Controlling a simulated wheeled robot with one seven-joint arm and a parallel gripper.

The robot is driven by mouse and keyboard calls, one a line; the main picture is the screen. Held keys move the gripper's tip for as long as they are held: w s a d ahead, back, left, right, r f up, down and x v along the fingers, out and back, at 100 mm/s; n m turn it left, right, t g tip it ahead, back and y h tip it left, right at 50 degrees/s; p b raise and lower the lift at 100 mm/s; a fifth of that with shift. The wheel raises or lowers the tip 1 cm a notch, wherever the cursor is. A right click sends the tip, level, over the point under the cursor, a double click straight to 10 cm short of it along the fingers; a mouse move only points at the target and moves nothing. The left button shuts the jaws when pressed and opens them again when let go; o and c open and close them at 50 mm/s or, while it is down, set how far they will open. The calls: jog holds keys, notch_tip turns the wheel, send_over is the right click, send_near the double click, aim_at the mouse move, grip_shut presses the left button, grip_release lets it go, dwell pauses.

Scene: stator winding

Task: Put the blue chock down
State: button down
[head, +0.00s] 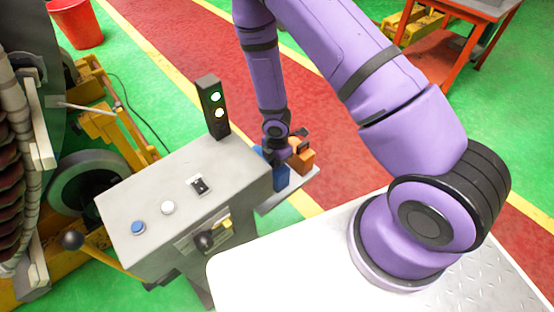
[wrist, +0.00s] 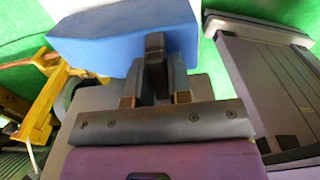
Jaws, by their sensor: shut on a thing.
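The blue chock (wrist: 125,38) fills the top of the wrist view, a wedge-shaped block with my gripper (wrist: 155,65) shut on it. In the head view the blue chock (head: 281,178) is partly hidden behind the control cabinet's edge and my gripper (head: 285,155). It is at a small grey shelf (head: 296,187) on the cabinet's right side. I cannot tell whether the chock touches the shelf. An orange block (head: 302,157) is on the shelf beside it.
The grey control cabinet (head: 180,190) with buttons, a switch and a signal light (head: 212,107) stands left of my gripper. A yellow-framed machine (head: 100,115) is at the left. A red table (head: 440,60) stands at the upper right. My white base top is in front.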

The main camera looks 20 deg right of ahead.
jog(key=shift+f, duration=0.2)
jog(key=c, duration=1)
grip_release()
jog(key=shift+c, duration=0.2)
jog(key=shift+r, duration=0.1)
jog(key=s+d+r+m+t+h, duration=0.1)
jog(key=d+r+m, duration=0.25)
jog(key=r, duration=0.95)
jog(key=d+r+m+t, duration=0.15)
jog(key=r+m, duration=0.25)
jog(key=r, duration=0.9)
jog(key=s+d+r+m+t+h, duration=0.1)
jog(key=d+r+m, duration=0.25)
jog(key=r, duration=1.05)
jog(key=s+r+m+t+y, duration=0.1)
jog(key=s+r+m+y, duration=0.1)
jog(key=s+r+m, duration=0.8)
jog(key=s+r, duration=0.4)
jog(key=s, duration=0.4)
jog(key=shift+s+r+m+t, duration=0.3)
jog(key=shift+s+r+t, duration=0.05)
jog(key=shift+r, duration=0.05)
